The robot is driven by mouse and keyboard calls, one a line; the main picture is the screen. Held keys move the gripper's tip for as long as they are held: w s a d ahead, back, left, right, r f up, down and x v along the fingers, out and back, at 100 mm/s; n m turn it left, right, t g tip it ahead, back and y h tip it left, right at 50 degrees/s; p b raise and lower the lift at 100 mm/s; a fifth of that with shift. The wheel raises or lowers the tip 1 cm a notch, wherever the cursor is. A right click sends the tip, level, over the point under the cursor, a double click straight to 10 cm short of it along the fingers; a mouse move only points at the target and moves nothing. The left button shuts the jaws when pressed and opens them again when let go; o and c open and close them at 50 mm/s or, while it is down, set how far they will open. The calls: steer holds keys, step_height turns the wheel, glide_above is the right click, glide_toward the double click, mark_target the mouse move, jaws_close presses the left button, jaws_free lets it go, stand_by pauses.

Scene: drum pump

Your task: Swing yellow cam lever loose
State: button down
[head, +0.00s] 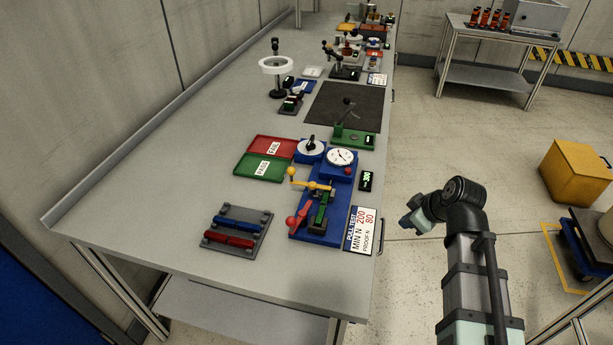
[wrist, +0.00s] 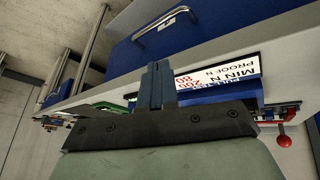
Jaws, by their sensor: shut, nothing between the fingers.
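The yellow cam lever (head: 312,185) lies across the blue test fixture (head: 331,229) on the bench. Its yellow ball end (head: 292,171) points to the left. A red lever (head: 298,217) with a red ball sits just below it on the same fixture. In the wrist view a red ball (wrist: 284,141) shows at the right, while I cannot make out the yellow lever there. My gripper (head: 414,221) is off the bench's right edge, apart from the fixture. Its fingers (wrist: 156,84) are together and empty.
A white sign (head: 361,229) lies along the bench's right edge, between my gripper and the fixture. A rack with red and blue bars (head: 237,228) and red and green trays (head: 262,167) lie to the left. A dial gauge (head: 340,157) stands behind the lever.

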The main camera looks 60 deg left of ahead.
steer(key=s+a+r+n+g+y, duration=0.1)
steer(key=s+a+r+n, duration=0.3)
steer(key=s, duration=0.5)
steer(key=s+a+r+n+g, duration=0.1)
steer(key=s+a+r+n, duration=0.3)
steer(key=s+a+r, duration=0.4)
steer(key=shift+s+a+r+n+g+y, duration=0.35)
steer(key=shift+s+a, duration=0.25)
steer(key=shift+s, duration=0.25)
steer(key=x, duration=1)
steer(key=shift+r, duration=0.1)
steer(key=shift+w+a+r, duration=0.1)
steer(key=shift+w+a, duration=0.15)
steer(key=shift+a, duration=0.4)
steer(key=shift+w+a+r, duration=0.1)
steer(key=shift+w+a, duration=0.15)
steer(key=shift+a, duration=0.35)
steer(key=shift+w+a+r, duration=0.1)
steer(key=shift+w+a, duration=0.15)
steer(key=shift+a, duration=0.4)
